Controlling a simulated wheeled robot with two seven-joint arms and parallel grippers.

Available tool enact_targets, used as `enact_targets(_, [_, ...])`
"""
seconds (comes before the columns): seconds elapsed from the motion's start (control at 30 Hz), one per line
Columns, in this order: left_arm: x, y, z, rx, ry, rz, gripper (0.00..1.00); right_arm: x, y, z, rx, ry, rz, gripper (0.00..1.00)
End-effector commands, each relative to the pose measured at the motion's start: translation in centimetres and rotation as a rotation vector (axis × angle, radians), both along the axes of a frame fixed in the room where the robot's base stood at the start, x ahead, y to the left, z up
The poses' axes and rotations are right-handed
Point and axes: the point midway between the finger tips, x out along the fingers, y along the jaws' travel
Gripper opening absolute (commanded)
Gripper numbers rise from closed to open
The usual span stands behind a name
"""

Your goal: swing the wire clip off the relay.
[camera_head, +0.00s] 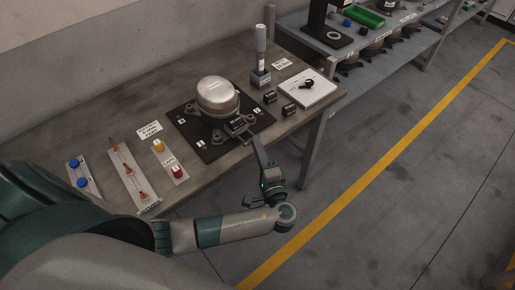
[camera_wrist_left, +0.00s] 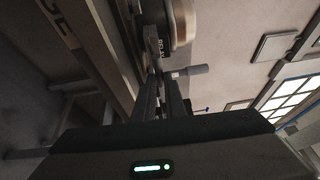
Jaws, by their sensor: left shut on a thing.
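The silver compressor (camera_head: 217,95) stands on a black mat with numbered labels (camera_head: 197,138) on the bench. The relay (camera_head: 236,124), a small dark labelled block, sits at the compressor's front right side. My left gripper (camera_head: 245,135) reaches in from the front right and its fingertips are at the relay. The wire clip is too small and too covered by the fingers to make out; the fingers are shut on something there. In the left wrist view the gripper fingers (camera_wrist_left: 161,88) point at the compressor's side (camera_wrist_left: 182,22). My right gripper is not in view.
On the bench's left lie a strip with blue caps (camera_head: 82,177), a board with orange parts (camera_head: 131,174), and yellow (camera_head: 158,146) and red (camera_head: 178,171) pieces. A screwdriver-like tool in a block (camera_head: 261,60) and a white plate (camera_head: 308,88) stand to the right, beside small black blocks.

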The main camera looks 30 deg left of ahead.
Motion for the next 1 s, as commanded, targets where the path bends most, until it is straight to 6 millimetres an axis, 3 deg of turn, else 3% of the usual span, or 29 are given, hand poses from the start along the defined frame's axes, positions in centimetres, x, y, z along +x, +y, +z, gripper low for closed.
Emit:
enact_targets(0.37, [0.0, 0.2, 0.0, 0.006, -0.002, 0.002, 0.0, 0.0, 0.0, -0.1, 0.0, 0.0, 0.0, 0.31])
enact_targets(0.4, [0.0, 0.2, 0.0, 0.007, -0.003, 0.002, 0.15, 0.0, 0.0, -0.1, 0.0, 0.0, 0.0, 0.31])
enact_targets(0.43, [0.0, 0.2, 0.0, 0.007, -0.003, 0.002, 0.18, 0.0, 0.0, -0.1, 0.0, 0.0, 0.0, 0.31])
enact_targets(1.0, [-1.0, -1.0, -0.3, 0.004, -0.001, 0.0, 0.18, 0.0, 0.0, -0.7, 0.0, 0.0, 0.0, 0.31])
